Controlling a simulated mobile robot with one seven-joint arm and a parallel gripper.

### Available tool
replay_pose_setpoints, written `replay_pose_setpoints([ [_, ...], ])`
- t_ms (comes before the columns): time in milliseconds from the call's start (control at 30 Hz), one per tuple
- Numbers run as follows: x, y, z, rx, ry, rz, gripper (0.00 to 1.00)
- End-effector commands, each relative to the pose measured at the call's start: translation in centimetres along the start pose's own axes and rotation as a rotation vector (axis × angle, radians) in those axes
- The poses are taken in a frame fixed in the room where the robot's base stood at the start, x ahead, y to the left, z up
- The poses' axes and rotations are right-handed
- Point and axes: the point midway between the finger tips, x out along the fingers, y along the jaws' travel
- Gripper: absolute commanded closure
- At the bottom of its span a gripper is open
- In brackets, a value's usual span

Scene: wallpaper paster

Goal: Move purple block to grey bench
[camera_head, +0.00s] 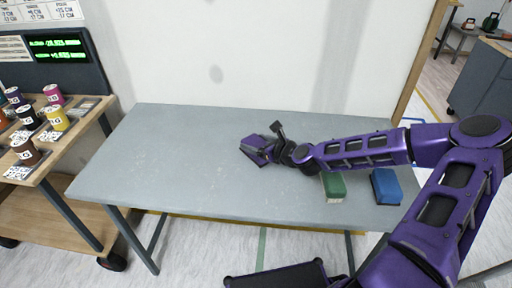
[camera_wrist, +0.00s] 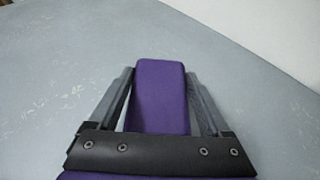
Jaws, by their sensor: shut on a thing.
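The purple block (camera_wrist: 160,95) is between the two fingers of my gripper (camera_wrist: 161,92) in the wrist view, with a finger along each side. My gripper is shut on it. In the head view my gripper (camera_head: 259,150) is over the middle of the grey bench (camera_head: 160,160). The wrist view shows bare grey bench top (camera_wrist: 60,60) around the block. I cannot tell whether the block touches the bench.
A green block (camera_head: 334,187) and a blue block (camera_head: 385,186) stand near the bench's front right, below my forearm. The left half of the bench is clear. A wooden cart (camera_head: 60,190) with several small pots stands at the left. A wall is behind the bench.

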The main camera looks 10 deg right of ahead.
Motion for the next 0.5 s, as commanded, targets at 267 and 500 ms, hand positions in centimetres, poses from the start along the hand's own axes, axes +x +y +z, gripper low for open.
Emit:
replay_pose_setpoints([
  [267,0.42,0.01,-0.99,0.000,-0.001,0.000,0.81],
  [500,0.51,0.00,-1.25,0.000,-0.001,0.000,0.04],
])
